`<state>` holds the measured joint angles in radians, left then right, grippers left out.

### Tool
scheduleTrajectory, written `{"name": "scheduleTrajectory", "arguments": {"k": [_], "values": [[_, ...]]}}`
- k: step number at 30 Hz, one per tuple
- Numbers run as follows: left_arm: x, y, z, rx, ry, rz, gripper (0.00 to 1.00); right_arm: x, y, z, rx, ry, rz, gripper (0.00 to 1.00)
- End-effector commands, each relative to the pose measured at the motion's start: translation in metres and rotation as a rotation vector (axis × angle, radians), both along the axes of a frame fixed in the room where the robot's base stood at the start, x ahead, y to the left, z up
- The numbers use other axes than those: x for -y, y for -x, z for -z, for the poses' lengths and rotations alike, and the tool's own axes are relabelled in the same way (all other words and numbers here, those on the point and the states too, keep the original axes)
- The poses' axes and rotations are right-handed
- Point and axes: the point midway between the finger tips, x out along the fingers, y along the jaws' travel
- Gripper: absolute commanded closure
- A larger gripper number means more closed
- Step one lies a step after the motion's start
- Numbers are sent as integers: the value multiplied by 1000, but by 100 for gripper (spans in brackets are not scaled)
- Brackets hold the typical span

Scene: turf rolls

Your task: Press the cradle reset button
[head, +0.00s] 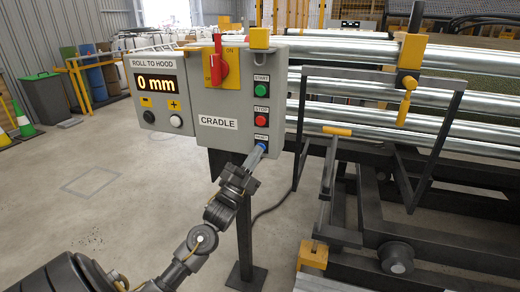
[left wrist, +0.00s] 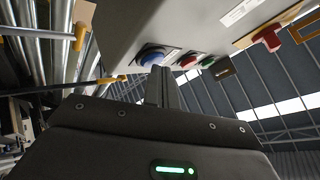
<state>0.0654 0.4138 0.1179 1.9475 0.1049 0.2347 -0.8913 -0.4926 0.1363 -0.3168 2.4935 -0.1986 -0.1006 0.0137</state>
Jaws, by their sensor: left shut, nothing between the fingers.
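The blue reset button (head: 263,147) is the lowest of three buttons on the right of the grey CRADLE panel (head: 218,138), below the green START button (head: 261,89) and red STOP button (head: 261,121). My left gripper (head: 256,157) is shut and empty, its fingertips just below and in front of the blue button and partly covering it. In the left wrist view the blue button (left wrist: 151,53) shows just beyond the closed fingertips (left wrist: 160,70). I cannot tell whether they touch it. My right gripper is not in view.
A red rotary switch (head: 219,62) on a yellow plate sits above. A ROLL TO HOOD box (head: 157,97) reading 0 mm is at left. The panel's dark post (head: 244,235) stands below. Metal rollers and the cradle frame (head: 345,75) fill the right.

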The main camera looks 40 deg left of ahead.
Motion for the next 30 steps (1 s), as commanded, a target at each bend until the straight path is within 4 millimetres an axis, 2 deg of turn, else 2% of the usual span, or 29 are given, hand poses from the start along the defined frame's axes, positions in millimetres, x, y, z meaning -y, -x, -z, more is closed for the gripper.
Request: {"name": "scheduleTrajectory", "arguments": {"k": [10,21,30], "values": [[0,0,0,0,1,-1,100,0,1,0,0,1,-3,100],[4,14,0,-1,1,-1,100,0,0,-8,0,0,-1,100],[5,16,0,0,1,-1,100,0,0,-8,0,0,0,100]]}}
